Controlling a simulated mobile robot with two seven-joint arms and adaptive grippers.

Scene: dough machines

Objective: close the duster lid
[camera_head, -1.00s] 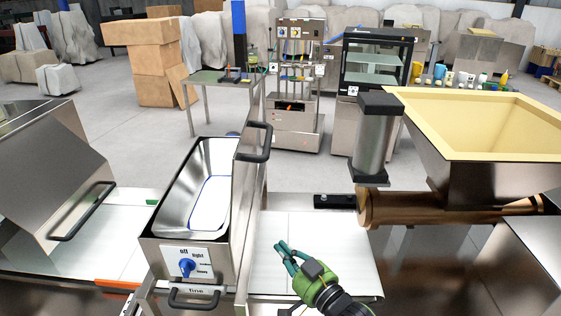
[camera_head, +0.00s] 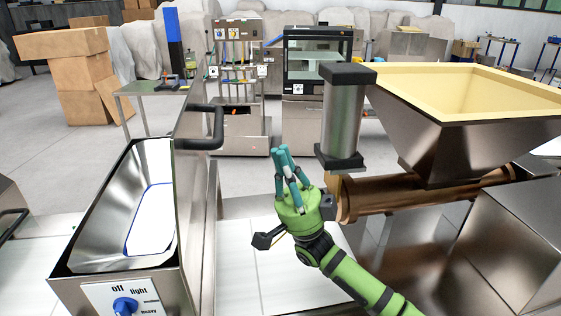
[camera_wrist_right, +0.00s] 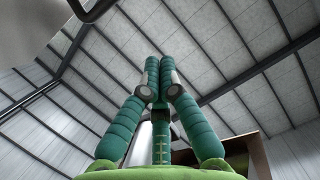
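The duster (camera_head: 170,275) is a metal box with an open trough and a blue dial on its front, at the left of the head view. Its lid (camera_head: 192,170) stands open, upright along the trough's right side. A black handle (camera_head: 218,130) sticks out to the right from the lid. My right gripper (camera_head: 280,152) is right of the lid and apart from it, fingers pointing up. In the right wrist view its fingertips (camera_wrist_right: 160,62) come together with nothing between them. A dark curved bar, probably the handle (camera_wrist_right: 98,12), shows at the top left there. My left gripper is out of view.
A black-capped metal cylinder (camera_head: 341,118) and a large hopper (camera_head: 440,135) stand right of my gripper, above a copper-coloured tube (camera_head: 425,192). A white belt (camera_head: 275,275) runs below my gripper. There is free space between the lid and the cylinder.

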